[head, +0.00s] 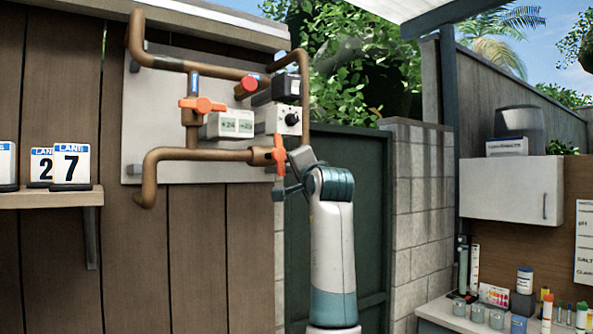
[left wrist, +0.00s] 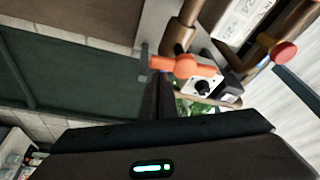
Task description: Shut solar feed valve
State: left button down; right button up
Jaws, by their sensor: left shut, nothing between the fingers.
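Copper pipes with two orange valve handles are mounted on a grey board (head: 160,110) on the wooden wall. The upper handle (head: 203,104) lies level across an upright pipe. The lower handle (head: 280,155) stands upright at the right end of the lower level pipe (head: 200,155). Small blue pipe labels are too small to read. My left gripper (head: 291,174) is at the lower handle, just to its right. In the left wrist view its closed fingers (left wrist: 161,78) reach up to an orange handle (left wrist: 187,67); contact cannot be told. My right gripper is not in view.
A red knob (head: 246,86), a box with a black dial (head: 289,119) and a display unit (head: 230,125) sit close above the lower handle. A shelf with lane signs (head: 71,166) is at left. A white cabinet (head: 510,187) and counter with bottles are at right.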

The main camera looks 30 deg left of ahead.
pick_arm(q)
jog(key=shift+s+a+f, duration=0.1)
jog(key=shift+s+a, duration=0.1)
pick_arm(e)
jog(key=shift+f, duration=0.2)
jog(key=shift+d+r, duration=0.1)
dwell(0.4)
